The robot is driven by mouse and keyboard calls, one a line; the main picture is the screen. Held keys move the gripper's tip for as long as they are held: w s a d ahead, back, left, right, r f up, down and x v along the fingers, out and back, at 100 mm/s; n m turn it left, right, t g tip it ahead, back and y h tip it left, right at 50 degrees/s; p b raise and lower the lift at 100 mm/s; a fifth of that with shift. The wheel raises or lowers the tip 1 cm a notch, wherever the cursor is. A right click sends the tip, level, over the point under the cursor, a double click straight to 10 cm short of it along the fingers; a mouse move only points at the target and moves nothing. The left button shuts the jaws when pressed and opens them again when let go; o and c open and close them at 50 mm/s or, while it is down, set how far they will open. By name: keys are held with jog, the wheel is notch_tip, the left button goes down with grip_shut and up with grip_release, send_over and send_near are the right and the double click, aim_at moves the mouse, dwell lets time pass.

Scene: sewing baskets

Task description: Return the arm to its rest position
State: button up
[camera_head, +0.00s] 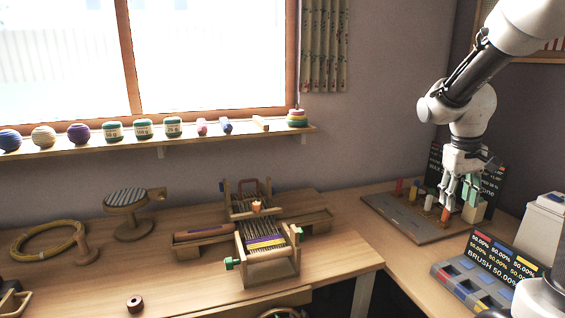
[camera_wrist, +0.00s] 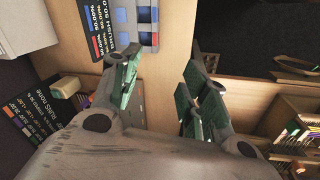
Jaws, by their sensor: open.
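An orange peg (camera_head: 446,214) stands close below the fingertips in the head view; I cannot tell the exact gap.
The peg board (camera_head: 405,222) holds several coloured pegs. A blue-grey tray (camera_head: 462,283) with a black sign (camera_head: 497,262) lies nearer, beside a white box (camera_head: 542,225). A small loom (camera_head: 262,240) stands on the left table. The window shelf (camera_head: 60,147) bears several yarn balls.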

jog(key=s+a+r+t+y, duration=0.1)
jog(key=s+a+r+t, duration=0.1)
jog(key=s, duration=0.8)
jog(key=s+a+r+t, duration=0.1)
jog(key=s+a+r, duration=0.3)
jog(key=s, duration=0.6)
jog(key=shift+a+r+t+y, duration=0.35)
jog(key=shift+a+t+y, duration=0.05)
jog(key=shift+a, duration=0.6)
